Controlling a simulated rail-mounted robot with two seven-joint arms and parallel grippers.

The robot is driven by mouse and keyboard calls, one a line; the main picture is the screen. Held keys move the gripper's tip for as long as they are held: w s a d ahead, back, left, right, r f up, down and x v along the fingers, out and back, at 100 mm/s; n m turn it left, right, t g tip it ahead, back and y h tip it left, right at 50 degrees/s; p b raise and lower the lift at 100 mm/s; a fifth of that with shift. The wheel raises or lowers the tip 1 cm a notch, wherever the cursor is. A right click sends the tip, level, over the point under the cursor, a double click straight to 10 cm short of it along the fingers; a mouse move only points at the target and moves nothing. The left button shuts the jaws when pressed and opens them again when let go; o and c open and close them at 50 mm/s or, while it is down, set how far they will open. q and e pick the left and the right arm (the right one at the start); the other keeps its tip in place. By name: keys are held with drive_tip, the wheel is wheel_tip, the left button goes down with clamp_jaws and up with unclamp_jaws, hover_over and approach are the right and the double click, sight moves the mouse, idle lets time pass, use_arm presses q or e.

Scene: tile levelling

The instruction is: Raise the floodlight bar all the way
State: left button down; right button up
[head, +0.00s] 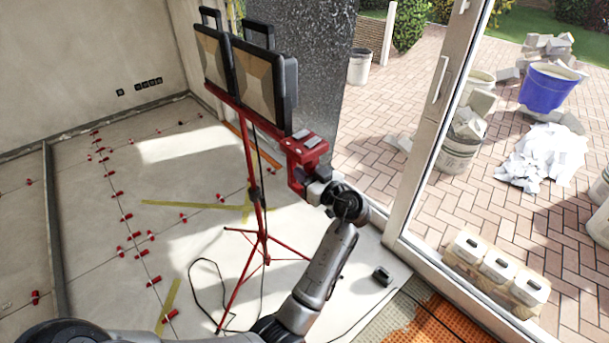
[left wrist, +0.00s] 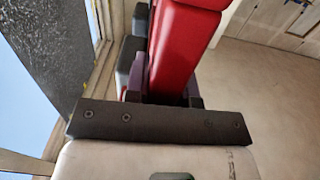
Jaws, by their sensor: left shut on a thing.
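The floodlight stand is a red tripod (head: 262,240) with a thin upright mast. The red floodlight bar (head: 234,104) crosses its top and carries two floodlights (head: 262,80), (head: 213,58) with black housings. A red block (head: 307,150) with grey pads is at the bar's near end. My left gripper (head: 303,182) is at this end, shut on the red part of the bar. In the left wrist view the red bar part (left wrist: 185,50) runs between the dark fingers of my left gripper (left wrist: 162,92). The exact finger contact is partly hidden. My right gripper is out of view.
A dark speckled wall (head: 320,70) stands behind the floodlights, and a white door frame (head: 440,120) is to the right. Red tile clips (head: 126,217) dot the floor at left. A black cable (head: 208,290) lies by the tripod. A small black box (head: 382,275) sits near the doorway.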

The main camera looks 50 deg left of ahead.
use_arm(q)
drive_tip(key=shift+r, duration=0.45)
drive_tip(key=c, duration=1.4)
unclamp_jaws()
drive_tip(key=o, duration=0.4)
drive_tip(key=shift+f, duration=0.2)
drive_tip(key=shift+o, duration=0.2)
drive_tip(key=d+p, duration=0.1)
drive_tip(key=d, duration=1.3)
drive_tip(key=shift+w, duration=0.25)
drive_tip(key=shift+a, duration=0.1)
